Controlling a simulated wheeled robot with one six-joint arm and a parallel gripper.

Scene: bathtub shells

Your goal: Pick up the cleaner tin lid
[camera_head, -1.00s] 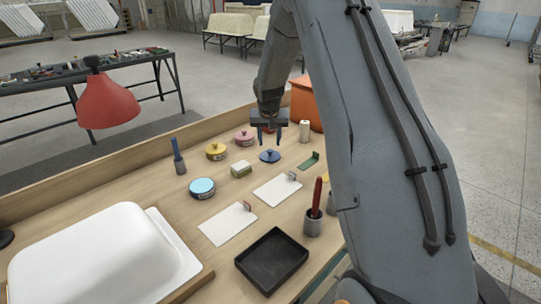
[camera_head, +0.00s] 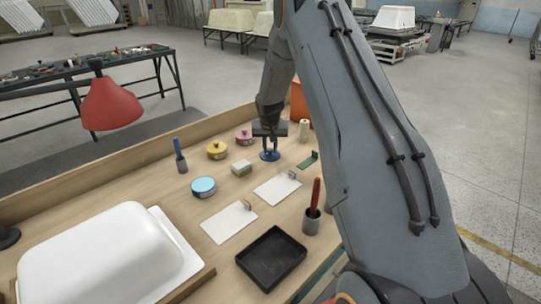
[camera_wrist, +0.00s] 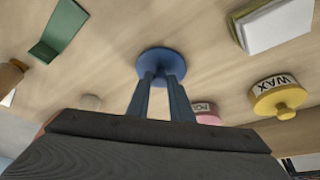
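The dark blue lid (camera_head: 269,156) is a round disc low over the wooden bench, right of the pink tin. It also shows in the wrist view (camera_wrist: 160,62). My gripper (camera_head: 269,149) points down over its middle. In the wrist view my two blue fingers (camera_wrist: 160,78) sit close together on the lid's middle and seem shut on its knob, which they hide. I see no clear gap between lid and bench. A light blue round tin (camera_head: 203,187) stands nearer the camera, to the left.
A yellow tin (camera_head: 217,150) marked WAX and a pink tin (camera_head: 244,136) stand left of the lid. A pale block (camera_head: 241,168), white cards (camera_head: 229,222), a green bracket (camera_head: 308,160) and a black tray (camera_head: 271,258) lie around. A red lamp (camera_head: 110,103) hangs at left.

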